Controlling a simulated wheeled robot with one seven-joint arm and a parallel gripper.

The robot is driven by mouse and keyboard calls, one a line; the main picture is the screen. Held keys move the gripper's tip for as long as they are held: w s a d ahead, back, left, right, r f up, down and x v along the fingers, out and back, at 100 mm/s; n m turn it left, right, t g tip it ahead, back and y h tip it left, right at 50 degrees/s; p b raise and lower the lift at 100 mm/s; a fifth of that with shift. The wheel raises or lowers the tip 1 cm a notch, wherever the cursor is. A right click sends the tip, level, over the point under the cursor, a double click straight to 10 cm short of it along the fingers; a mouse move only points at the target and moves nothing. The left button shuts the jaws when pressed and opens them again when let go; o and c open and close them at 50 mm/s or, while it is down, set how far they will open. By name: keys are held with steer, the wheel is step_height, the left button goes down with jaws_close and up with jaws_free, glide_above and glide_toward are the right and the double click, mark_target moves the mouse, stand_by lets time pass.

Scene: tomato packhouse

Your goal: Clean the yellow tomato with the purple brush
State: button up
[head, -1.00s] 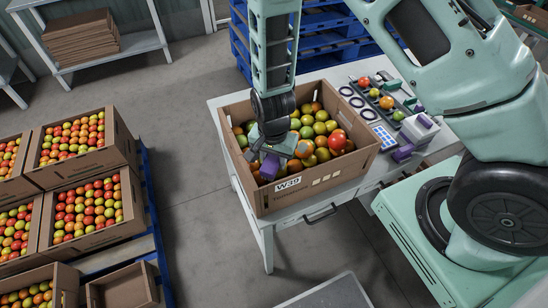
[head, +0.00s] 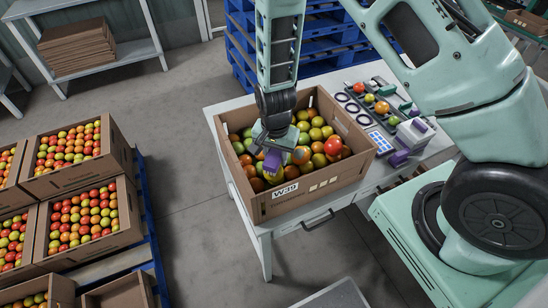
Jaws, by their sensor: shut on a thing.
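My gripper (head: 273,146) points down into the open cardboard box of tomatoes (head: 318,184) on the bench. It is shut on the purple brush (head: 272,161), a small block at the box's near left. A yellow tomato (head: 274,178) shows directly below the brush. The brush looks very close to it, but I cannot tell whether they touch. The fingers partly hide the brush, and the brush hides part of the tomato.
Green, orange and red tomatoes surround the brush. Right of the box, the bench (head: 440,146) holds black rings, a tray of several tomatoes (head: 382,107), a blue-and-white panel (head: 381,141) and a purple-and-grey device (head: 412,134). Crates of tomatoes (head: 83,205) stand left; grey floor lies between.

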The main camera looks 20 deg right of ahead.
steer(key=shift+w+r, duration=0.1)
stand_by(0.3)
steer(key=shift+r+p, duration=2.55)
steer(key=shift+r, duration=0.4)
steer(key=shift+f, duration=0.1)
